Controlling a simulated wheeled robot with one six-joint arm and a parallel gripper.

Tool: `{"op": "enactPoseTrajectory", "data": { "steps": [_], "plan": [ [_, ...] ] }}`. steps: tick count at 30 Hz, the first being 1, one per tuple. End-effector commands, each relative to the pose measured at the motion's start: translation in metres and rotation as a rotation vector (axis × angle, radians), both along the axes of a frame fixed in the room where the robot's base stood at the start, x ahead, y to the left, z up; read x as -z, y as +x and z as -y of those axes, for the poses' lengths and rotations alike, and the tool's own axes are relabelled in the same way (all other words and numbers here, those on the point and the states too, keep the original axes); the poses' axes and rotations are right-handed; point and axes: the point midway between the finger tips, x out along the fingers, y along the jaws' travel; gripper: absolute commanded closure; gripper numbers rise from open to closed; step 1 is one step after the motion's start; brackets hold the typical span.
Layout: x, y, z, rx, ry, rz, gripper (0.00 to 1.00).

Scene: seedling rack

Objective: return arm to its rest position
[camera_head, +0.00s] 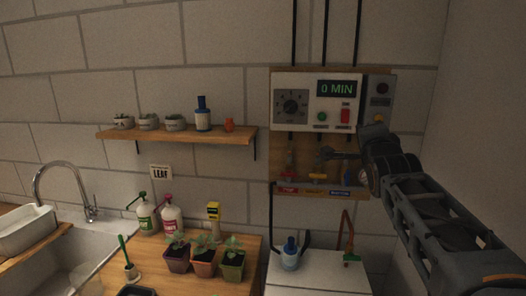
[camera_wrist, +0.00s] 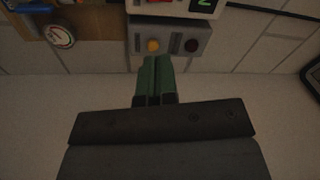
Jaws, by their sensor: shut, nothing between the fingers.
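My arm reaches in from the right in the head view, its wrist end (camera_head: 382,150) in front of the lower right of the wall control panel (camera_head: 309,118). The fingertips cannot be made out there. In the wrist view, my gripper (camera_wrist: 157,62) shows two green fingers lying together, shut and empty. Their tips point at a grey button box (camera_wrist: 170,37) with a yellow button and a dark button, and appear just short of it. The same grey box shows in the head view (camera_head: 370,102), partly behind my arm.
A wooden valve board (camera_head: 290,160) hangs below the panel; a gauge (camera_wrist: 60,36) shows in the wrist view. A white cabinet (camera_head: 320,279) with a blue-capped bottle (camera_head: 290,256) stands below. Potted seedlings (camera_head: 204,262) stand on the wooden counter, left. A shelf (camera_head: 180,136) juts from the wall.

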Motion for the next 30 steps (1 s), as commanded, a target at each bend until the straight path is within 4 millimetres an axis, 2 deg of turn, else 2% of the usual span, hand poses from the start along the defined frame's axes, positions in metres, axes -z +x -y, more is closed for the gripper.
{"op": "enactPoseTrajectory", "data": {
  "steps": [3,7,9,12,15,18,22,24,30],
  "plan": [
    [0.068,-0.003,0.008,0.042,-0.227,-0.312,1.00],
    [0.154,-0.028,-0.007,-0.061,-0.514,-0.697,1.00],
    [0.198,-0.050,-0.020,-0.182,-0.655,-0.882,1.00],
    [0.251,-0.087,-0.042,-0.392,-0.822,-1.084,1.00],
    [0.290,-0.123,-0.063,-0.599,-0.935,-1.210,1.00],
    [0.317,-0.154,-0.079,-0.761,-0.997,-1.280,1.00],
    [0.337,-0.180,-0.095,-0.865,-1.005,-1.317,1.00],
    [0.341,-0.186,-0.101,-0.886,-1.024,-1.301,1.00],
    [0.337,-0.185,-0.106,-0.892,-1.045,-1.279,1.00]
  ]
}}
